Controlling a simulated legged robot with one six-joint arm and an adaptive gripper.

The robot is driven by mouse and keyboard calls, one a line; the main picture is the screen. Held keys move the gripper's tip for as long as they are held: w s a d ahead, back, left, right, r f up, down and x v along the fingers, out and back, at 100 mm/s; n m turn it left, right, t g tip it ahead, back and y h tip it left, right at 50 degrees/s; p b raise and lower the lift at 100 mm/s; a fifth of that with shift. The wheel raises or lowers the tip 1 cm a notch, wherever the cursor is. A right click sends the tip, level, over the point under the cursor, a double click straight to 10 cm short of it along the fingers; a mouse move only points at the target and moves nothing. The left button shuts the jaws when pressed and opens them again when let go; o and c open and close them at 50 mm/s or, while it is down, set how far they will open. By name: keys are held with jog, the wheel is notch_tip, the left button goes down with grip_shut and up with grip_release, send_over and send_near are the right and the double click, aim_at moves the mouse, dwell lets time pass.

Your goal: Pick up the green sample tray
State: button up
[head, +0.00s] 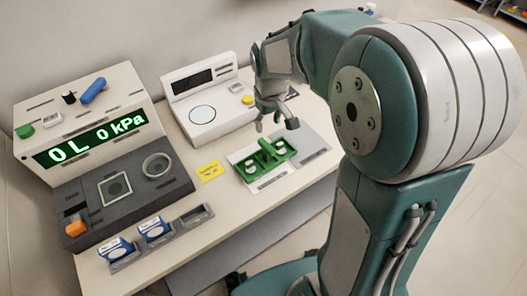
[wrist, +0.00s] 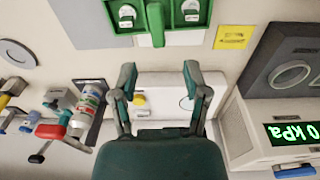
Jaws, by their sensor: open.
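The green sample tray (head: 264,161) sits on a light pad at the right part of the table, with a raised green handle across its middle and small white-topped sample containers on both sides. In the wrist view the tray (wrist: 178,14) is at the top edge, partly cut off, with its handle pointing down the picture. My gripper (head: 277,121) is above the tray and apart from it in the head view. In the wrist view my gripper (wrist: 159,75) has its two fingers spread, with nothing between them.
A yellow note (head: 210,171) lies left of the tray. A white device (head: 203,105) with a round plate stands behind. The kPa instrument (head: 95,139) and blue-white boxes (head: 155,230) are at left. Bottles and red-handled items (wrist: 80,115) show in the wrist view.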

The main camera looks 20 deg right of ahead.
send_near(265, 151)
jog(key=w, duration=0.1)
jog(key=w+d+f, duration=0.1)
jog(key=shift+w+d+f+n+g, duration=0.1)
jog(key=shift+w+f+n+g, duration=0.2)
jog(key=shift+g, duration=0.1)
jog(key=f, duration=1)
jog(key=shift+s+a+f, duration=0.2)
jog(key=shift+a+f, duration=0.1)
grip_shut()
